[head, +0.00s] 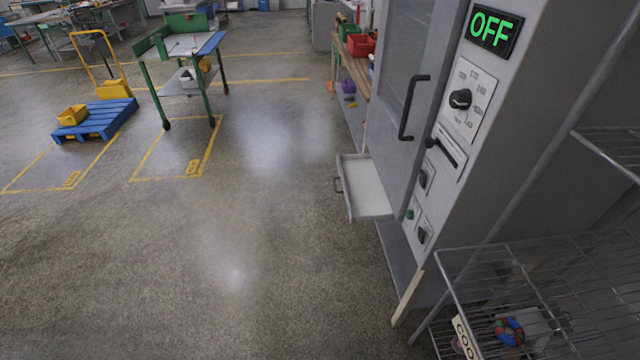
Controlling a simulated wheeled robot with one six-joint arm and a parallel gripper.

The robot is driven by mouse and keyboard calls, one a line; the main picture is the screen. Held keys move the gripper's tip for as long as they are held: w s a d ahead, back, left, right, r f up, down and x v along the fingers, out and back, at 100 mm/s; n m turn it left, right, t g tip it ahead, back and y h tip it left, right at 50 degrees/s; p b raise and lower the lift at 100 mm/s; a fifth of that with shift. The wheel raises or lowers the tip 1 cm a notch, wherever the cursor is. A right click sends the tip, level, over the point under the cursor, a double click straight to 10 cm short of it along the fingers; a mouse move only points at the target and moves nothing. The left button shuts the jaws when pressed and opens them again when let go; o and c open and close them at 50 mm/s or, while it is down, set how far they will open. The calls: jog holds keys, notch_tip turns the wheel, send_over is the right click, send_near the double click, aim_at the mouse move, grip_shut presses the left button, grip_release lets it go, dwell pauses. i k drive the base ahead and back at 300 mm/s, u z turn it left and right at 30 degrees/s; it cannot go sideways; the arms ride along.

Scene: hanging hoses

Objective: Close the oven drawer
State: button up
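The oven (455,140) is a tall grey cabinet on the right, with a green "OFF" display (494,29), dials and a door with a dark vertical handle (413,108). The door looks shut. The oven drawer (365,190) is low on the oven's front face, below the door. It is pulled out to the left, and its pale, empty inside shows. My gripper is not in view.
A wire rack (535,285) stands at the lower right, with a coloured ring (509,331) on it. Open concrete floor (220,260) lies left of the drawer. A green cart (185,60), blue pallet (97,120) and wooden workbench (352,72) stand farther back.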

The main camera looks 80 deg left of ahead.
aim_at(365, 195)
jog(key=u, duration=2.75)
jog(key=i, duration=0.45)
jog(key=u, duration=0.5)
jog(key=i, duration=1.7)
jog(key=u, duration=0.4)
